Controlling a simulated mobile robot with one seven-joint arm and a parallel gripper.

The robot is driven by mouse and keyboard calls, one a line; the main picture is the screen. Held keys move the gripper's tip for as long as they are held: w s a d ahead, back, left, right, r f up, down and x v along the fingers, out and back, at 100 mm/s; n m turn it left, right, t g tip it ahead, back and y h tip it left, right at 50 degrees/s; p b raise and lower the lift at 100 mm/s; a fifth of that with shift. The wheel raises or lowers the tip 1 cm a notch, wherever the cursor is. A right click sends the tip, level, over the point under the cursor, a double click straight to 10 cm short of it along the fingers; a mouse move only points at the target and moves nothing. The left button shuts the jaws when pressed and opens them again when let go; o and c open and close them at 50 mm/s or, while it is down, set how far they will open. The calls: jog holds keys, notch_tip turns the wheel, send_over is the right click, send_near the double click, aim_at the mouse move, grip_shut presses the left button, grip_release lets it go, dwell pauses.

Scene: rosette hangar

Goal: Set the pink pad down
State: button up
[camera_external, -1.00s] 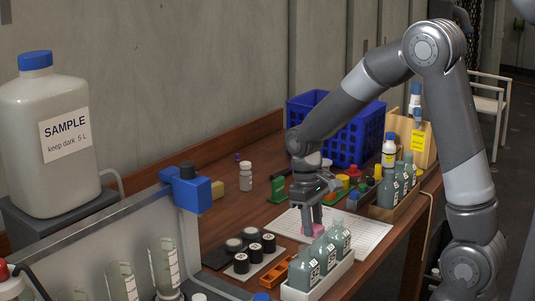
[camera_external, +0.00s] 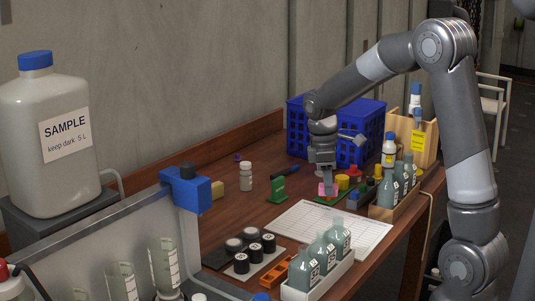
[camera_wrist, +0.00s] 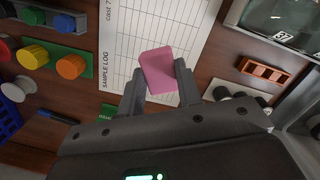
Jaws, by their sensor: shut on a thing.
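The pink pad (camera_wrist: 158,70) is held between the two fingers of my gripper (camera_wrist: 160,88) in the wrist view. In the external view the pad (camera_external: 322,188) shows small and partly covered at the fingertips of my gripper (camera_external: 327,187). My gripper is shut on it, pointing down, beyond the far edge of the white log sheet (camera_external: 330,232). In the wrist view the pad appears in front of the gridded sheet (camera_wrist: 130,45) and looks raised above the table. Its exact height is hard to tell.
Coloured knobs on a green plate (camera_wrist: 84,60) lie close beside my gripper. The blue crate (camera_external: 360,152) stands behind it. A green stand (camera_external: 278,190) is to the left. Bottles in a white tray (camera_external: 320,277) stand in front of the sheet. The sheet is bare.

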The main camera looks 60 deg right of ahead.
jog(key=w+d+n+t, duration=0.1)
jog(key=w+d+n, duration=0.2)
jog(key=w+n, duration=0.35)
jog(key=w+d+n, duration=0.4)
jog(key=w+n, duration=0.1)
jog(key=w, duration=0.2)
jog(key=h, duration=0.1)
send_over(259, 212)
jog(key=shift+n, duration=0.25)
jog(key=f, duration=0.7)
jog(key=shift+a+f, duration=0.2)
jog(key=shift+a, duration=0.15)
jog(key=shift+f, duration=2)
jog(key=shift+f, duration=0.1)
jog(key=o, duration=0.9)
jog(key=shift+o, duration=0.2)
